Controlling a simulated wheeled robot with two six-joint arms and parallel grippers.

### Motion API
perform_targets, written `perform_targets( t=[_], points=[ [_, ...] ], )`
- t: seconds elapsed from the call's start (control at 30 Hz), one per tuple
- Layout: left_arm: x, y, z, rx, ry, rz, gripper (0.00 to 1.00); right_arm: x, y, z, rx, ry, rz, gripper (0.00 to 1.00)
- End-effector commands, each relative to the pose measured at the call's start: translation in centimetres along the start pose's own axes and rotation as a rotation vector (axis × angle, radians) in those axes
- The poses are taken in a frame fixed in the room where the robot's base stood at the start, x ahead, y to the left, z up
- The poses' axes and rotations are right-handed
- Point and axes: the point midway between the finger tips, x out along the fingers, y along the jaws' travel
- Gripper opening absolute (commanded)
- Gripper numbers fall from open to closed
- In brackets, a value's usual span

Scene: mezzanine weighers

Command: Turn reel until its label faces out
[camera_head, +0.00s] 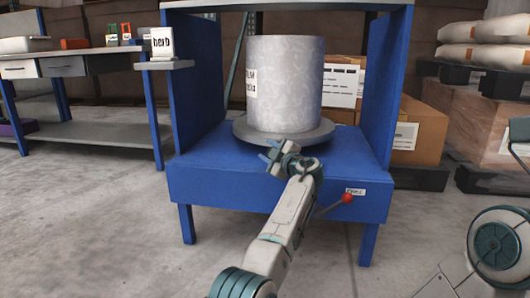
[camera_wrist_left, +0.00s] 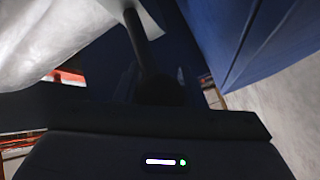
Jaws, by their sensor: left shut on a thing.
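The reel (camera_head: 293,85) is a large pale grey mottled cylinder standing upright on a round grey turntable (camera_head: 312,136) in a blue stand. Its white label (camera_head: 251,83), with black print, sits at the reel's left edge and is partly turned out of sight. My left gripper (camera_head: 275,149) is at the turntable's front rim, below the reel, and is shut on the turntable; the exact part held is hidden. In the left wrist view a dark rod (camera_wrist_left: 141,45) runs down to the gripper, beside a pale surface. My right gripper is not in view.
The blue stand (camera_head: 235,192) has side walls and a top shelf around the reel. A red-knobbed lever (camera_head: 347,198) sticks out at its front right, beside a small tag. A workbench (camera_head: 90,52) is at left; cardboard boxes (camera_head: 417,125) are at right. The floor at left is clear.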

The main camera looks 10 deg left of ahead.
Motion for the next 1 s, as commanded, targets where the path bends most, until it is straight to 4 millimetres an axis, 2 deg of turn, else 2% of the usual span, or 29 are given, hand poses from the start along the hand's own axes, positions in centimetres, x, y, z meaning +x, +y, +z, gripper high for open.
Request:
perform_targets(
  t=[0.47, 0.5, 0.57, 1.0],
  points=[
    [-0.21, -0.04, 0.00, 0.002, 0.011, -0.005, 0.00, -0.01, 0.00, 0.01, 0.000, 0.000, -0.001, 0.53],
    [-0.21, -0.06, 0.00, 0.002, 0.011, -0.006, 0.44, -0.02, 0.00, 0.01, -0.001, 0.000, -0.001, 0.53],
    [-0.20, -0.06, 0.00, 0.002, 0.011, -0.006, 0.56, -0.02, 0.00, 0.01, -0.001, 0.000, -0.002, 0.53],
    [0.49, -0.38, -0.32, -0.001, -0.010, 0.001, 0.57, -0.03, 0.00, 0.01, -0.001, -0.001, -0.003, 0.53]
  ],
)
